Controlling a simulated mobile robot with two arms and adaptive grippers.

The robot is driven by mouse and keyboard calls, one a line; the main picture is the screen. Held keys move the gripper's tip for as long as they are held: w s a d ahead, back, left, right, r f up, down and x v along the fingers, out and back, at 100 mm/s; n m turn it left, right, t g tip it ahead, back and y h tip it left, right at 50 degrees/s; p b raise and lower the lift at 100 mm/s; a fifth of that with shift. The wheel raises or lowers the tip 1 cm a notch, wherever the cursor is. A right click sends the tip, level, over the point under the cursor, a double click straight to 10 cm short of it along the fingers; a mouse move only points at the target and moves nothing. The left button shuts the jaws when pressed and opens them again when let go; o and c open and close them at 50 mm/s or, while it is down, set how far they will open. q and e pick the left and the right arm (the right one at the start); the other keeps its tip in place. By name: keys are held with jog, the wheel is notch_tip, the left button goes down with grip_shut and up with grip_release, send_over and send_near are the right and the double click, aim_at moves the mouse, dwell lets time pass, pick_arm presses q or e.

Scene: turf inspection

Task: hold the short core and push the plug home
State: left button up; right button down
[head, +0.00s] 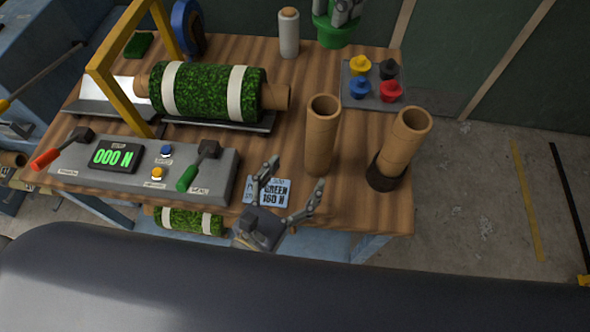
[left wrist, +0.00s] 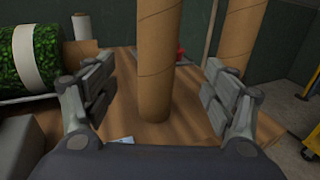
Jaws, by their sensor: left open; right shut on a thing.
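Two brown cardboard cores stand at the table's right: one bare core (head: 321,140) and one core (head: 404,140) in a dark round base. I cannot tell surely which is shorter. My left gripper (head: 294,178) is open and empty, in front of the bare core. In the left wrist view the bare core (left wrist: 157,60) rises between the open fingers, with gaps on both sides.
A tray (head: 372,101) holds yellow, black, blue and red plugs. A card (head: 270,191) reads "GREEN 160 N". A control box (head: 130,181) with levers shows "000 N". A turf roll (head: 208,93) lies under a yellow frame (head: 125,70). A pale roll (head: 289,35) stands behind.

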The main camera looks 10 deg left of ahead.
aim_at(315, 144)
pick_arm(q)
jog(key=x, duration=1.2)
jog(key=shift+w+a+r, duration=0.15)
jog(key=shift+a+r, duration=0.05)
jog(key=shift+r, duration=0.1)
jog(key=c, duration=1.4)
